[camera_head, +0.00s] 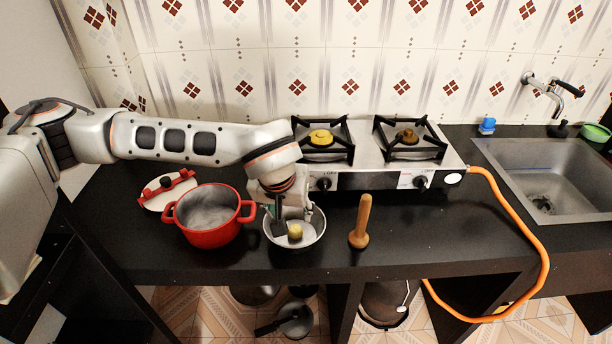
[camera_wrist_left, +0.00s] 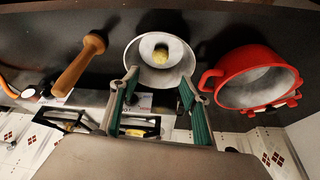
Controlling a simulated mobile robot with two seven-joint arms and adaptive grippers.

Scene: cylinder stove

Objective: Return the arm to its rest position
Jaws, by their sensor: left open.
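My left arm comes in from the left, and its gripper (camera_head: 291,221) points down at a round metal bowl (camera_head: 318,236) on the black counter. The bowl holds a small yellow piece (camera_head: 295,232). In the left wrist view the fingers (camera_wrist_left: 158,84) are spread apart with nothing between them. The bowl (camera_wrist_left: 133,54) shows just beyond the fingertips, with the yellow piece (camera_wrist_left: 161,55) inside a pale ring. I cannot tell whether a finger touches the bowl. My right gripper is not in view.
A red pot (camera_head: 208,237) stands left of the bowl, its lid (camera_head: 167,190) behind it. A wooden pestle (camera_head: 361,224) stands to the right. The gas stove (camera_head: 365,180) is behind, with an orange hose (camera_head: 524,228). A sink (camera_head: 555,180) is far right. Counter right of the pestle is clear.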

